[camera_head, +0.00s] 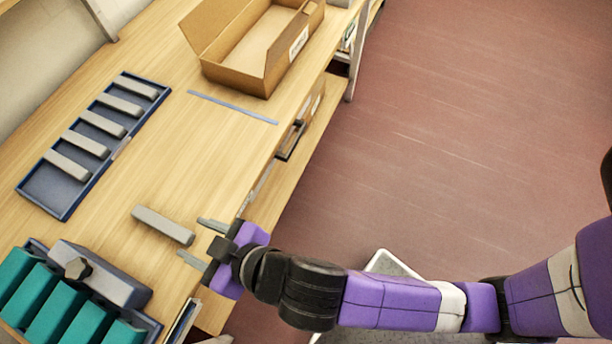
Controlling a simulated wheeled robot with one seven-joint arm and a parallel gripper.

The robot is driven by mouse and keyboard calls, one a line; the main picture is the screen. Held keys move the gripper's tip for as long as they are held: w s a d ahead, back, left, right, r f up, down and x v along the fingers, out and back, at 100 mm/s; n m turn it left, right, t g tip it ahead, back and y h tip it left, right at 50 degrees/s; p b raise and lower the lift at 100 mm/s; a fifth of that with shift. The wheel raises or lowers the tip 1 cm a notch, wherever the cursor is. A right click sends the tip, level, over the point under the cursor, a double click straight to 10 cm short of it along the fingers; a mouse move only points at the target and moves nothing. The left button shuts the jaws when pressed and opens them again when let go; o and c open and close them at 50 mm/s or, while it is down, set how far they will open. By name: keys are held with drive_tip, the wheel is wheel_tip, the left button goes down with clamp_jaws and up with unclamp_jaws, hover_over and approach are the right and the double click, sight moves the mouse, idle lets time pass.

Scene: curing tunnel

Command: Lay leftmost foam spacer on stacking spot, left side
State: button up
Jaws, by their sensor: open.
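A grey foam spacer (163,225) lies flat and alone on the bare wooden table, apart from the others. My gripper (203,242) is open and empty just right of its near end, with its fingers pointing left toward it; I cannot tell whether they touch it. Several similar grey spacers, the nearest one (67,164) at the lower left, lie in a row in a blue tray (58,203). The tray's lower-left end is empty. I see no clear marking that identifies the stacking spot.
An open cardboard box (233,78) stands at the back, with a blue strip (232,106) on the table before it. Teal blocks (54,310) and a grey block with a dark knob (99,274) are at the lower left. The table's right edge drops to red floor (460,120).

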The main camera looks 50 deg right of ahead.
drive_tip(key=s+d+f, duration=0.3)
drive_tip(key=s+d, duration=0.2)
drive_tip(key=d, duration=0.2)
drive_tip(key=s+d+r+m+t+h, duration=0.1)
drive_tip(key=s+d+r, duration=0.2)
drive_tip(key=s+d, duration=0.3)
drive_tip(key=s+d+r+m+t+h, duration=0.2)
drive_tip(key=s+d+r, duration=0.2)
drive_tip(key=s, duration=0.6)
drive_tip(key=shift+d+r, duration=0.25)
drive_tip(key=shift+d, duration=0.85)
